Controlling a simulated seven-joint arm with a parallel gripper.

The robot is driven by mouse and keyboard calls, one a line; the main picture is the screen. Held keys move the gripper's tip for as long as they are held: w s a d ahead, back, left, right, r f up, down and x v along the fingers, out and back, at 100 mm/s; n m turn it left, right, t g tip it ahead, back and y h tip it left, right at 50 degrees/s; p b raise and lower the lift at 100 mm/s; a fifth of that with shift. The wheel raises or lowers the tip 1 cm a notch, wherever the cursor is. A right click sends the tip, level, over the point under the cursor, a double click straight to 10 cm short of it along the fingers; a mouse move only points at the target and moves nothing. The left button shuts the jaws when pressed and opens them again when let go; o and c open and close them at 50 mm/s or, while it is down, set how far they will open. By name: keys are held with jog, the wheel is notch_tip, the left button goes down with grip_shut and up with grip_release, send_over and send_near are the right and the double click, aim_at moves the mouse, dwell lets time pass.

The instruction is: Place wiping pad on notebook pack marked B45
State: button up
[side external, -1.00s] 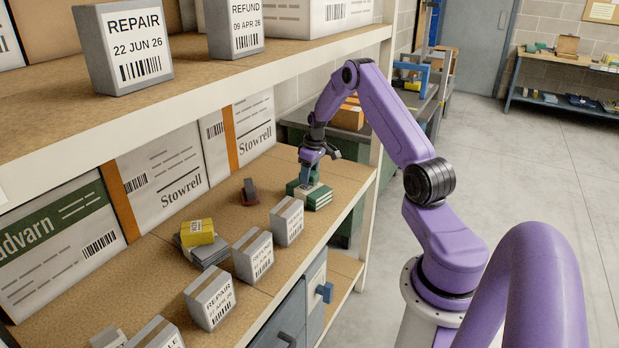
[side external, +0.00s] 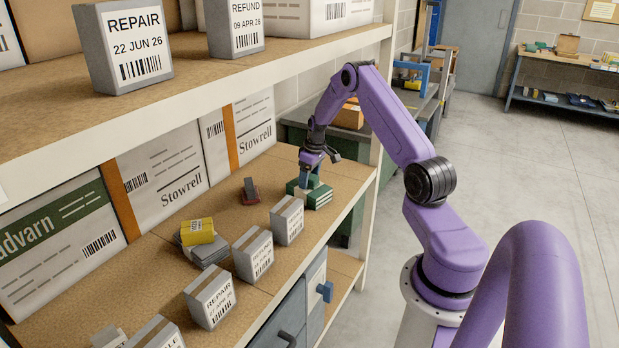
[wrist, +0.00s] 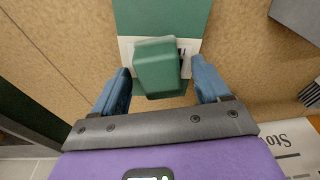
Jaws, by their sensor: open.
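A green block, which looks like the wiping pad (wrist: 160,62), lies on a green pack with a white band, seen in the wrist view (wrist: 160,15). The block covers part of the band, so I cannot read its marking. In the side view this pack (side external: 320,198) is a green stack with pale page edges near the shelf's right end. My gripper (wrist: 162,78) is open, with its blue fingers apart on either side of the block. In the side view my gripper (side external: 306,182) is low over the pack.
A grey pack (side external: 207,252) with a yellow item (side external: 197,232) on top lies further left. A small dark red and grey object (side external: 250,192) stands behind. Grey labelled boxes (side external: 287,221) line the front edge. Large Stowrell cartons (side external: 165,180) stand behind, and an upper shelf (side external: 200,90) overhangs.

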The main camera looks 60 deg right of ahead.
aim_at(310, 176)
jog(key=shift+s+r, duration=0.15)
jog(key=shift+r, duration=0.85)
jog(key=shift+s+r, duration=0.15)
jog(key=shift+r, duration=0.8)
jog(key=shift+s, duration=0.1)
